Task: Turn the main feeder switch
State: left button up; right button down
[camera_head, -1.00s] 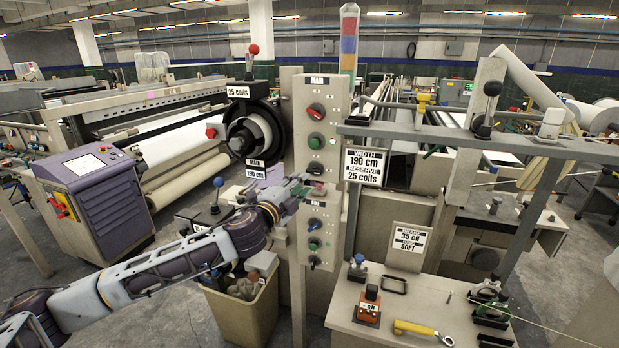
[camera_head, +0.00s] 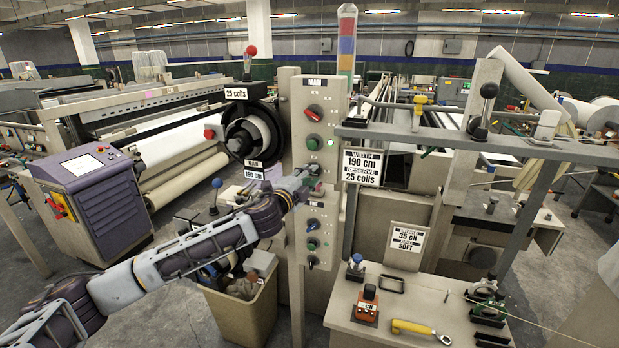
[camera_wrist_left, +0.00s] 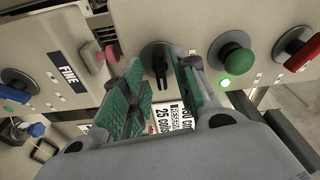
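The control panel (camera_head: 298,90) has a MAIN section above a FINE section. In MAIN are a red rotary knob (camera_head: 314,112), a green button (camera_head: 313,142) with a lit green lamp, and a black rotary switch, which the wrist view (camera_wrist_left: 157,58) shows clearly. No label on this switch is readable. My left gripper (camera_head: 312,178) is at the panel below the green button. In the left wrist view its green-padded fingers (camera_wrist_left: 160,88) are open, one on either side of the black switch. I cannot tell whether they touch it. My right gripper is not in view.
A pink knob (camera_wrist_left: 93,56) sits close beside the left finger. Several FINE knobs (camera_head: 313,244) lie lower on the panel. A bin (camera_head: 240,312) stands below my left arm. A table (camera_head: 400,300) with tools stands at the lower right.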

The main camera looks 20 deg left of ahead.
pick_arm(q)
jog(key=shift+w, duration=0.15)
dwell(0.4)
grip_shut()
